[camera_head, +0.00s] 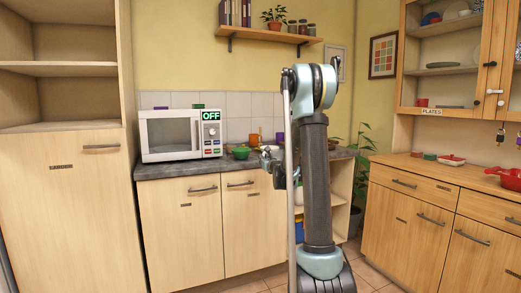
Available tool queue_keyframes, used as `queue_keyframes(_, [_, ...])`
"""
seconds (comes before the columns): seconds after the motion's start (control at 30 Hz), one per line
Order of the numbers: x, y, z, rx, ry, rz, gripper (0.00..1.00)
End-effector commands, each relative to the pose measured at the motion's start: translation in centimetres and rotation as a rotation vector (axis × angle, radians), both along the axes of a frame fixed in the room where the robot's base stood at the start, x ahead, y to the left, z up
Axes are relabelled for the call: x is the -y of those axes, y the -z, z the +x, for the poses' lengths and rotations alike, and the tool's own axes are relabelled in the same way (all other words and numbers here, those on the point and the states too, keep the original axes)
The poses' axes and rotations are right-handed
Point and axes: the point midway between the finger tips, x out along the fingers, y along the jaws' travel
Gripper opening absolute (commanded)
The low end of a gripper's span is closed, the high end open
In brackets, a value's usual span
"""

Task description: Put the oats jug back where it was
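I cannot pick out the oats jug in the head view; it may be hidden behind my arm or too small to tell. My arm stands upright in the middle of the view. My gripper (268,160) is a small dark shape to the left of the arm, by the front edge of the counter (230,165). It is partly hidden by the arm, and I cannot see whether its fingers are open or hold anything.
A white microwave (181,134) marked OFF stands on the counter's left. A green bowl (241,153) sits right of it. A wall shelf (268,34) holds books, a plant and jars. A tall cabinet (70,200) is at left; a sideboard (430,215) with red pans is at right.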

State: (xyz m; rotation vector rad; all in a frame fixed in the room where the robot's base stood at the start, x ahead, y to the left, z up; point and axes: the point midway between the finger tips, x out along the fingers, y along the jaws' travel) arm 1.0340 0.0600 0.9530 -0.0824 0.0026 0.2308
Motion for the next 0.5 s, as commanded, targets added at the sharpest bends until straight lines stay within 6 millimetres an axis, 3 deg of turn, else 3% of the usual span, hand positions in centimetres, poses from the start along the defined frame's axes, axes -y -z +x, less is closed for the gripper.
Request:
queue_keyframes(0.03, [0.5, 1.6, 0.5, 0.000, 0.022, 0.000, 0.00])
queue_keyframes(0.2, [2.3, 5.7, 1.3, -0.002, 0.091, 0.000, 0.00])
queue_keyframes(0.5, [4.8, 11.1, 2.1, -0.005, 0.188, -0.004, 0.00])
